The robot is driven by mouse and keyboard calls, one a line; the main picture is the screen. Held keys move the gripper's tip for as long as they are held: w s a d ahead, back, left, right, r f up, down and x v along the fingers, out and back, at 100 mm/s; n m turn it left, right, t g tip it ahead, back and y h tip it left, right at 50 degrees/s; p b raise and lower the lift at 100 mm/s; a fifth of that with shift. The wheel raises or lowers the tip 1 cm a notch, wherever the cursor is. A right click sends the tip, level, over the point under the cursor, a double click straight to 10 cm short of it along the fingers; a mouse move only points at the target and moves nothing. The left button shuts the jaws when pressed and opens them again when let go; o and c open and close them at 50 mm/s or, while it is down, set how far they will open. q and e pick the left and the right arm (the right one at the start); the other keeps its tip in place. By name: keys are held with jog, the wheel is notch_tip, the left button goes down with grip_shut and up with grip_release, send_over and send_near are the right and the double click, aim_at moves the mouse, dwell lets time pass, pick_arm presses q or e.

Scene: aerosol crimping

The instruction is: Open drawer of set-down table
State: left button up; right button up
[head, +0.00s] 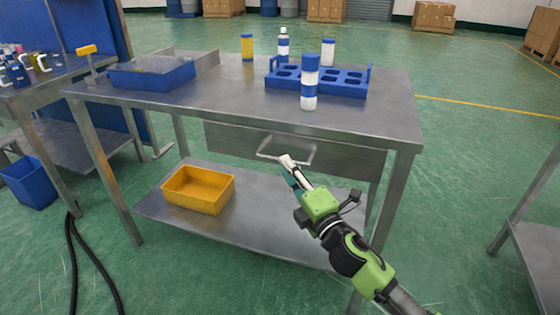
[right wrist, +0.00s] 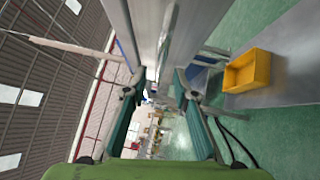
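The set-down table (head: 388,110) is a grey metal table with a drawer (head: 350,163) under its top. The drawer front looks flush, so the drawer appears shut. Its pale bar handle (head: 305,150) sticks out from the front. My right gripper (head: 288,164) is at the handle, near its middle in the picture. In the right wrist view the two teal fingers of my right gripper (right wrist: 158,88) stand apart, with the grey drawer front close above them. I cannot tell whether the handle lies between the fingertips. My left gripper is not in view.
On the tabletop are a blue rack (head: 345,88), a blue-and-white can (head: 309,85) at the front edge, other bottles, and a blue tray (head: 150,75). A yellow bin (head: 198,190) stands on the lower shelf. The floor in front is mostly clear.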

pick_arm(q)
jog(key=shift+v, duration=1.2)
pick_arm(e)
jog(key=shift+x, duration=2.4)
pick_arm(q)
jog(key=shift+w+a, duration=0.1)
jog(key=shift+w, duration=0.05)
pick_arm(e)
grip_shut()
